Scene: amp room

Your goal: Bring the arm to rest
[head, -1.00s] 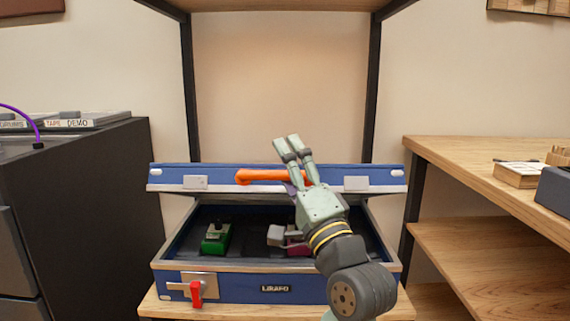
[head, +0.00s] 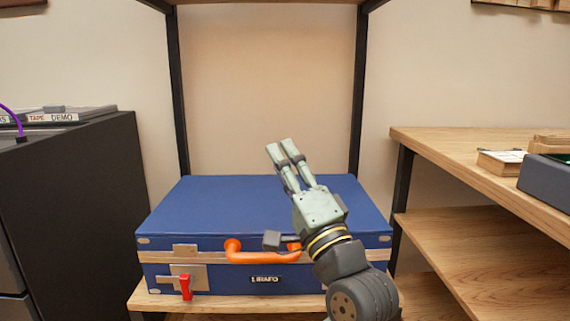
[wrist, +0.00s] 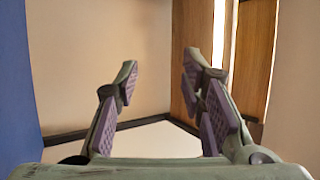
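The blue case (head: 260,205) sits on a wooden shelf with its lid down. Its orange handle (head: 265,257) is at the front, partly hidden by my arm. A red latch (head: 185,287) hangs on a silver plate at the front left. My gripper (head: 278,147) is above the lid, at the right of the case, pointing up and to the left. In the wrist view my gripper (wrist: 158,75) shows two fingers with purple pads, spread apart with nothing between them. The inside of the case is hidden.
A dark cabinet (head: 80,205) with tape boxes (head: 55,116) on top stands at the left. A wooden bench (head: 470,165) with boxes is at the right. Dark uprights (head: 176,95) frame the shelf.

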